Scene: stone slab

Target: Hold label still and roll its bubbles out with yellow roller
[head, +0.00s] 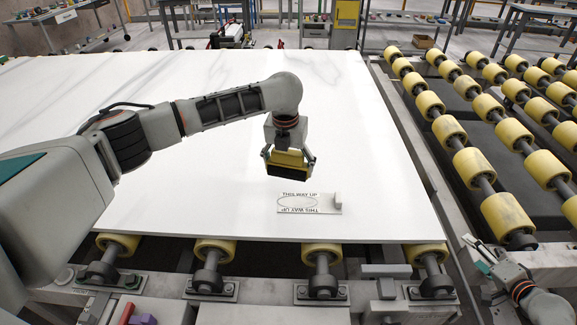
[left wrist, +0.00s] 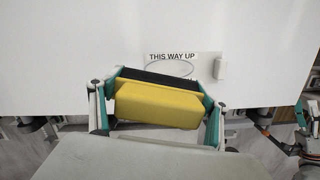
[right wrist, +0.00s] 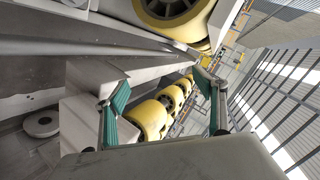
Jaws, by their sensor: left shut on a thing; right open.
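The white label (head: 310,209) lies flat on the pale stone slab (head: 200,150) near its front edge. It bears "THIS WAY UP" and an oval outline, with a small pale raised block (head: 338,199) at its right end. My right gripper (right wrist: 163,100) is open and empty, off the slab at lower right.
Conveyor rows with yellow wheels (head: 483,168) run along the slab's right side, and more wheels (head: 322,252) show under its front edge. A metal frame rail (head: 425,170) lies between slab and conveyor. The slab is bare around the label.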

